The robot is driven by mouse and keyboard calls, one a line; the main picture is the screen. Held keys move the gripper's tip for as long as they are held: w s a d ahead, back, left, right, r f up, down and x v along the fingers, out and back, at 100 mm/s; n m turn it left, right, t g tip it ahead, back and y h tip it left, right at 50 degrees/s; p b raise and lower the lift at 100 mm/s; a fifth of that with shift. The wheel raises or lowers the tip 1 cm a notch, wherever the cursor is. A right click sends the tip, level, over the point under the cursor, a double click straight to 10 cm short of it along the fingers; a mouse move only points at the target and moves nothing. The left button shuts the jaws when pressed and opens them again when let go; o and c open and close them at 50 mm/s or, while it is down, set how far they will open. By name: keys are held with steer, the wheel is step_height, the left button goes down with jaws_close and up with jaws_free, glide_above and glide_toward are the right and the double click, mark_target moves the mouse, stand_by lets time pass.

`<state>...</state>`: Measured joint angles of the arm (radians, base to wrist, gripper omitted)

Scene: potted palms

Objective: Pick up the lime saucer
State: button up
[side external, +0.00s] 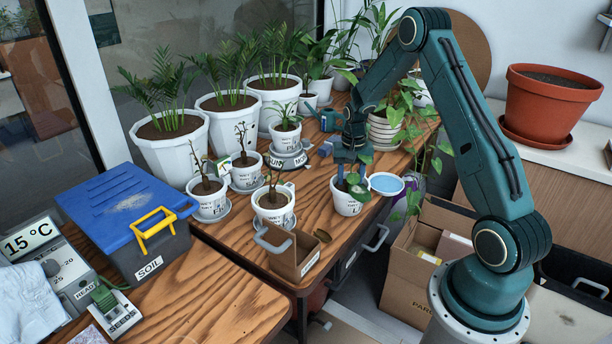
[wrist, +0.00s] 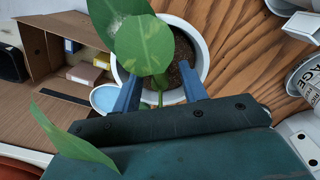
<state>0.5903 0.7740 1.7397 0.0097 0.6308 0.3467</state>
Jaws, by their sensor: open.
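I cannot make out a lime-coloured saucer in either view. A round dish with a light blue inside and a pale rim (side external: 386,183) shows at the desk's right edge; part of it shows in the wrist view (wrist: 104,98). My gripper (side external: 350,174) points down over a small white pot (side external: 346,206) with a leafy plant, left of the dish. In the wrist view my gripper (wrist: 161,82) has its blue fingers apart, over the pot's soil (wrist: 184,72). Large leaves (wrist: 144,44) hide part of the pot. I cannot tell whether the fingers touch the plant.
Several small white pots on grey saucers (side external: 212,217) stand left on the wooden desk (side external: 245,236). Large potted palms (side external: 172,150) line the back. A small open box (side external: 290,255) sits at the front edge. A cardboard box (side external: 405,270) stands below the desk's right side.

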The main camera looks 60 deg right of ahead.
jaws_close()
steer(key=shift+r, duration=0.15)
stand_by(0.4)
step_height(320, 180, up, 28)
stand_by(0.6)
stand_by(0.4)
